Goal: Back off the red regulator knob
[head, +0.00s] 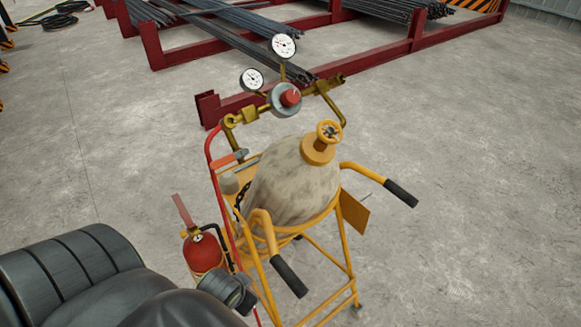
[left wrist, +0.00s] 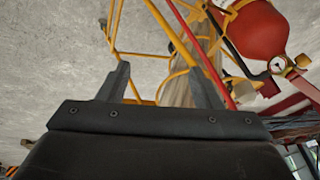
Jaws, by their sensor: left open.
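The red regulator knob (head: 290,97) sits on the front of a round grey regulator body in the head view, with its brass fittings on both sides. Two white dial gauges (head: 284,46) stand above it and to its left. The regulator is above the cloth-coloured gas cylinder (head: 295,185), which has a yellow valve handwheel (head: 330,131) on top. My left gripper (left wrist: 161,82) is open and empty in the left wrist view, with the yellow frame and cylinder beyond its fingers. The knob is not seen there. My left arm fills the lower left of the head view. My right gripper is not in view.
The yellow cylinder cart (head: 347,240) has black-gripped handles (head: 400,193) sticking out towards me. A red fire extinguisher (head: 203,252) hangs on its left, beside a red hose (head: 214,165). A dark red rack (head: 360,62) with rebar stands behind. The floor to the right is clear.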

